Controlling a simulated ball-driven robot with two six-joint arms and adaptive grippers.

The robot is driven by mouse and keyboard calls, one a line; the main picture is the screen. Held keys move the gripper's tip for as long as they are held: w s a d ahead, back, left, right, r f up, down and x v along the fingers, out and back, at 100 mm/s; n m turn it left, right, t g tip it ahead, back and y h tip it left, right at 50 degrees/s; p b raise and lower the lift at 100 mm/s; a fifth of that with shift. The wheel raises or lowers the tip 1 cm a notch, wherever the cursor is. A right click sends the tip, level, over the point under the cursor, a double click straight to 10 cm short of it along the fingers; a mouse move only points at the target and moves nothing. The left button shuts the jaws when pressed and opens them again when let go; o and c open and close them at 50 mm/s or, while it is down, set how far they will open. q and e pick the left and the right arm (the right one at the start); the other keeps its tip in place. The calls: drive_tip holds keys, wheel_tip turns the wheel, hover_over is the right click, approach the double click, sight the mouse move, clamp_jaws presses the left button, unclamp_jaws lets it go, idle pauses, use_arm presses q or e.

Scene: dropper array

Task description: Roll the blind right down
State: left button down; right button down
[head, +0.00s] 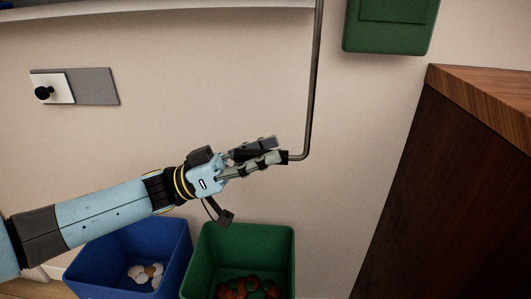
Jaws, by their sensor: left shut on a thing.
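A thin grey metal crank rod (313,80) hangs down from the top edge of the head view. It bends near the bottom into a short arm with a dark handle end at the left. My left gripper (278,150) is shut on this handle end, in front of the wall. The pale blind edge (150,17) runs across the top left of the view; most of the blind is out of view. My right gripper is not in view.
A blue bin (95,262) with pale items and a green bin (240,238) with reddish and green items stand below my left arm. A wooden cabinet (425,180) stands at the right. A green box (388,25) and a switch plate (90,87) are on the wall.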

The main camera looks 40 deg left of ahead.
use_arm(q)
drive_tip(key=c, duration=1.1)
unclamp_jaws()
drive_tip(key=v, duration=1.2)
